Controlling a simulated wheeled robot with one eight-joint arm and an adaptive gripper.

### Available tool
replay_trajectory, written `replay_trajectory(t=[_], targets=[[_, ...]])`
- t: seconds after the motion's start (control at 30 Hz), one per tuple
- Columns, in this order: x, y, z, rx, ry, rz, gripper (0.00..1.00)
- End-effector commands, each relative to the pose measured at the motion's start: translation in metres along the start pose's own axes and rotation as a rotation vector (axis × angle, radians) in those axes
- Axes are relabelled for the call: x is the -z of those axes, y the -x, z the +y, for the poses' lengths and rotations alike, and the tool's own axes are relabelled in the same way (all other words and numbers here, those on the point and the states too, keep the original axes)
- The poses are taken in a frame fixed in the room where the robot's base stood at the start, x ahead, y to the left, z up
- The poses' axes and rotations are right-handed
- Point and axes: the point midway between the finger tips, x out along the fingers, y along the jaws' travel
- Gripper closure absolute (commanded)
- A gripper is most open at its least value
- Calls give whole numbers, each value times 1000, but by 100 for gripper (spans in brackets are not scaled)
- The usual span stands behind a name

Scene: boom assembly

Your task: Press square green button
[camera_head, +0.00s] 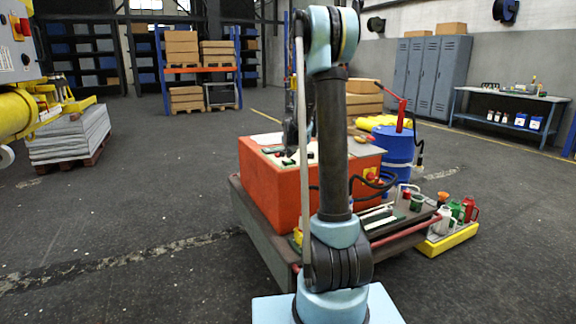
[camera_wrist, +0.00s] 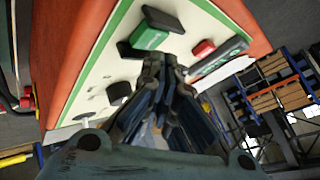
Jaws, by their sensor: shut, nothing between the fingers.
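The square green button (camera_wrist: 150,38) sits on the pale top panel of the orange control box (camera_wrist: 88,30) in the wrist view. A black piece stands right beside it. My gripper (camera_wrist: 160,62) is shut and empty, with its tips just below the green button in the picture; I cannot tell whether they touch it. In the head view the orange control box (camera_head: 268,190) stands on a dark cart, and my arm hides part of its panel. My gripper (camera_head: 290,150) is mostly hidden there behind the arm.
A red button (camera_wrist: 203,47) and dark knobs (camera_wrist: 118,91) are on the same panel. A blue barrel (camera_head: 393,150) stands behind the box, and a yellow tray (camera_head: 447,240) with cans lies right of the cart.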

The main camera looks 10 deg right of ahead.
Motion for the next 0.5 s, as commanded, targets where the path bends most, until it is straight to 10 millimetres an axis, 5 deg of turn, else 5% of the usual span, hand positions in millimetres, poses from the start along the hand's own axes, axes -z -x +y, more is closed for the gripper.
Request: replay_trajectory(t=[0.5], targets=[[-4,-5,4,0,0,0,100]])
